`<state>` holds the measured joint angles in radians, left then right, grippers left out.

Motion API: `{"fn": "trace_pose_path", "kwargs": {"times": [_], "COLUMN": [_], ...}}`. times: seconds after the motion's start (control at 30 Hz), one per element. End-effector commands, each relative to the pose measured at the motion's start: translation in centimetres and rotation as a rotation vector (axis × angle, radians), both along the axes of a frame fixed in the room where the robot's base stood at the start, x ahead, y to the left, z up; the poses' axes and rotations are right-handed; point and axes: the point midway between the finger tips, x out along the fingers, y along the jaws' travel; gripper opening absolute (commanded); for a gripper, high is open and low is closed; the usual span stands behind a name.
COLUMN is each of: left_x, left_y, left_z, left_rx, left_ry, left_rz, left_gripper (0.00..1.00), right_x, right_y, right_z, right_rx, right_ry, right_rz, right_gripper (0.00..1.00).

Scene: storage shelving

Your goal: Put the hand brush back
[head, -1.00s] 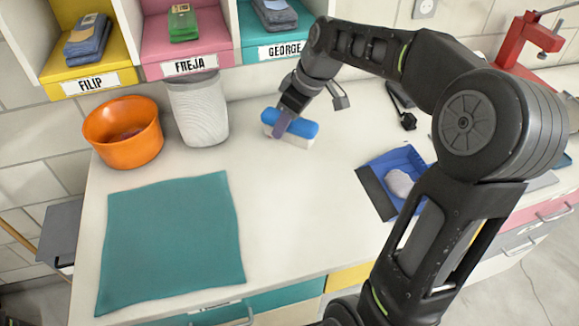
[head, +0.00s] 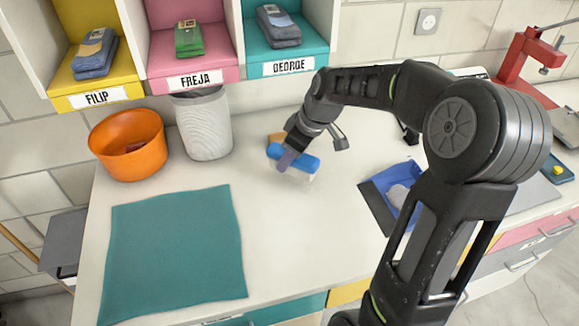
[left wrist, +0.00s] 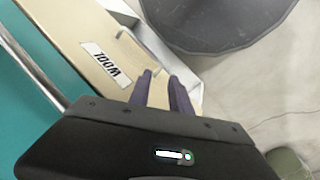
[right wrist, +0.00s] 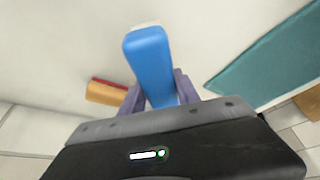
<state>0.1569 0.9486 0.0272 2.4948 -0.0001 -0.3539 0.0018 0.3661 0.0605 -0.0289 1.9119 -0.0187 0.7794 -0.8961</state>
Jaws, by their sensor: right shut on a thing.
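The hand brush (head: 301,161) has a blue body and pale bristles. My right gripper (head: 288,158) is shut on it over the middle of the worktop. In the right wrist view the blue brush (right wrist: 150,62) sits between the two purple fingers. I cannot tell whether its bristles touch the worktop. My left gripper (left wrist: 164,88) shows only in the left wrist view, open and empty, above a drawer front labelled WOOL.
An orange-brown block (right wrist: 106,93) with a red edge lies behind the brush. An orange bowl (head: 128,160) and a grey bin (head: 205,125) stand at the back left. A teal cloth (head: 172,250) covers the front left. Labelled cubbies (head: 193,77) line the back. A red stand (head: 520,65) is back right.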

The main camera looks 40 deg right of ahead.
Motion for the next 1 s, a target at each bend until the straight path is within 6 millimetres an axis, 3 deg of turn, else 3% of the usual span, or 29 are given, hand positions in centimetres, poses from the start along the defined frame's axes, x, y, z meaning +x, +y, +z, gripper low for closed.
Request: {"fn": "trace_pose_path", "kwargs": {"times": [0.13, 0.4, 0.77, 0.8, 1.0], "left_x": [0.0, -0.1, 0.0, 0.0, 0.0], "left_y": [0.0, 0.0, 0.0, 0.0, 0.0], "left_z": [0.1, 0.4, 0.0, 0.1, 0.1], "left_rx": [0.0, 0.001, 0.001, 0.001, 0.0], "left_ry": [0.0, 0.001, 0.001, 0.001, 0.001], "left_rz": [0.0, 0.001, 0.001, 0.001, 0.0], "left_gripper": [0.24, 0.24, 0.24, 0.24, 0.24], "right_x": [0.0, -0.1, 0.0, 0.0, 0.0], "right_y": [0.0, 0.0, 0.0, 0.0, 0.0], "right_z": [-0.4, -3.6, -4.1, -4.0, -3.9], "right_rx": [0.001, 0.0, -0.001, 0.0, 0.0], "right_ry": [0.001, 0.002, 0.0, 0.0, 0.0], "right_rz": [-0.001, -0.001, 0.0, 0.0, 0.0], "right_gripper": [0.0, 0.0, 0.0, 0.4, 0.56]}}
